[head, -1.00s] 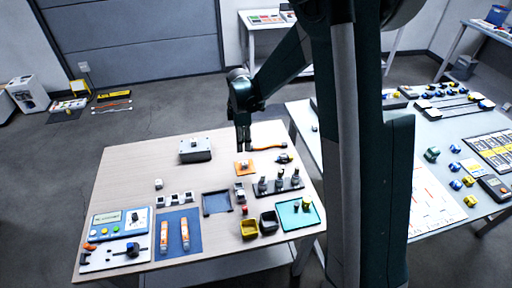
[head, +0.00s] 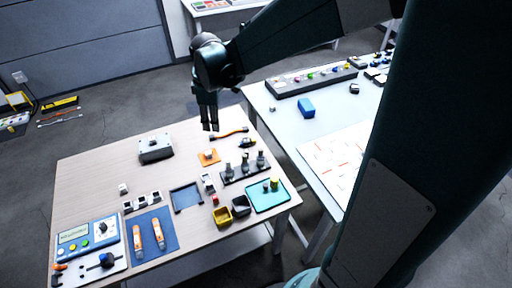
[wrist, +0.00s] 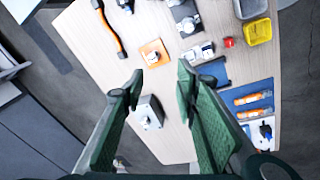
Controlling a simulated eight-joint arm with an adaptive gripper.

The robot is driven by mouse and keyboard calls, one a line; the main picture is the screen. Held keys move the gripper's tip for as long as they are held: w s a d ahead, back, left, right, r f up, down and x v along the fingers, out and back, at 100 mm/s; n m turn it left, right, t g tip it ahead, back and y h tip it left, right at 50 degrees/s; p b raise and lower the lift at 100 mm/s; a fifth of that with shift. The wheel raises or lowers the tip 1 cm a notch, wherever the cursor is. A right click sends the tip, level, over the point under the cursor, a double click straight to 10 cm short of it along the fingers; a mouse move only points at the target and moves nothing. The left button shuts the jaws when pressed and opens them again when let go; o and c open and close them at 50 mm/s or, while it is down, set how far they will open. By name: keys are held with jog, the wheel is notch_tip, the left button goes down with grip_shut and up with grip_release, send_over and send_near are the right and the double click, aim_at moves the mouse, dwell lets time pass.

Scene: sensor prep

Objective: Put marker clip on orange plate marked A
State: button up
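The orange plate (head: 201,161) lies on the wooden table, and it also shows in the wrist view (wrist: 146,48). A small white and grey piece (head: 208,153) sits on it, also seen in the wrist view (wrist: 153,57). I cannot tell for sure whether this piece is the marker clip, and the letter on the plate cannot be read. My gripper (head: 210,130) hangs above the table's back part, clear of the plate. In the wrist view its green fingers (wrist: 160,80) are spread apart with nothing between them.
A grey box (head: 155,150) stands left of the plate. An orange-handled tool (head: 230,133) lies behind it, and a dark rack (head: 245,168) with several upright pieces stands to the right. Yellow (head: 222,217) and black bins are near the front. The table's back left is clear.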

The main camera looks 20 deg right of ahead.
jog(key=s+d+r+m+t, duration=0.1)
jog(key=s+r+m, duration=0.2)
jog(key=s, duration=0.5)
jog(key=s+d+r+m+t, duration=0.2)
jog(key=s+m, duration=0.3)
jog(key=s, duration=0.4)
jog(key=s+d+r+m+t, duration=0.2)
jog(key=s+r+m, duration=0.1)
jog(key=s, duration=0.6)
jog(key=shift+d+r+m, duration=0.15)
jog(key=shift+r+m, duration=0.15)
jog(key=shift+m, duration=0.5)
